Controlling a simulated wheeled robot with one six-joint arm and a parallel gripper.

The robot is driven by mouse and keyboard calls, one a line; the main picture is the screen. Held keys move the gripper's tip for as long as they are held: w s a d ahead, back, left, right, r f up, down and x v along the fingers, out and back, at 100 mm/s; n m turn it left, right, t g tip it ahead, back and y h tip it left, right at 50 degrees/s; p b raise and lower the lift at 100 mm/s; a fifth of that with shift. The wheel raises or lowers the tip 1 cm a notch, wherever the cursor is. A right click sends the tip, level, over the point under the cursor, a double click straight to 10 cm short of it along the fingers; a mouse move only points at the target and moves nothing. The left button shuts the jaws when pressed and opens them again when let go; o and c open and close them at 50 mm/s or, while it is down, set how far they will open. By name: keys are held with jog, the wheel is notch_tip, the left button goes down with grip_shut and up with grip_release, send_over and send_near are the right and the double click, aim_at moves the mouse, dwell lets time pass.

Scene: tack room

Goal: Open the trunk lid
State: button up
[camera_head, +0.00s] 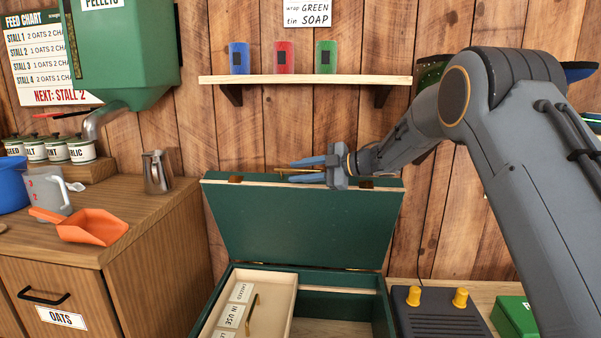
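The dark green trunk (213,300) stands open, low in the middle of the view. Its lid (300,228) is raised, standing nearly upright and leaning back toward the plank wall. A thin brass-coloured bar (285,170) shows at the lid's top edge. My gripper (296,171) is at that top edge, reaching in from the right with its blue fingers pointing left. The fingers are apart, one above the bar and one below it as seen here. I cannot tell whether they touch the bar or the lid.
Inside the trunk is a pale tray (268,283) with labelled sections. A wall shelf (305,80) with three coloured tins is above the lid. A wooden cabinet (150,230) with an orange scoop (92,226) stands left. A dark box with yellow knobs (440,318) is right of the trunk.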

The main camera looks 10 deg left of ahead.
jog(key=v, duration=0.7)
jog(key=shift+d, duration=0.3)
jog(key=shift+s, duration=0.1)
